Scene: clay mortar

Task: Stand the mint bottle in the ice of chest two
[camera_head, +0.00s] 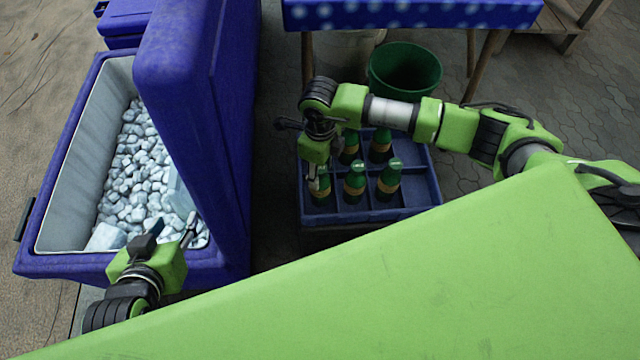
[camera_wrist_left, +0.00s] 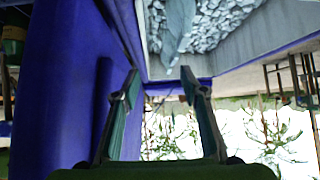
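An open blue chest (camera_head: 120,268) holds pale ice (camera_head: 135,175), and its lid (camera_head: 190,110) stands up on the right side. My left gripper (camera_head: 170,232) is over the near end of this chest, its fingers spread and empty; they also show apart in the left wrist view (camera_wrist_left: 160,80). A blue divided crate (camera_head: 420,205) holds several dark green bottles (camera_head: 355,182) with gold bands. My right gripper (camera_head: 316,172) points down at the crate's left, at a bottle (camera_head: 321,195) there; its fingers are too hidden to read. I cannot tell which bottle is mint.
Part of another blue chest (camera_head: 125,25) shows at the top left. A green bucket (camera_head: 404,70) stands behind the crate, near a blue dotted table (camera_head: 410,12). The upright lid separates the ice from the crate.

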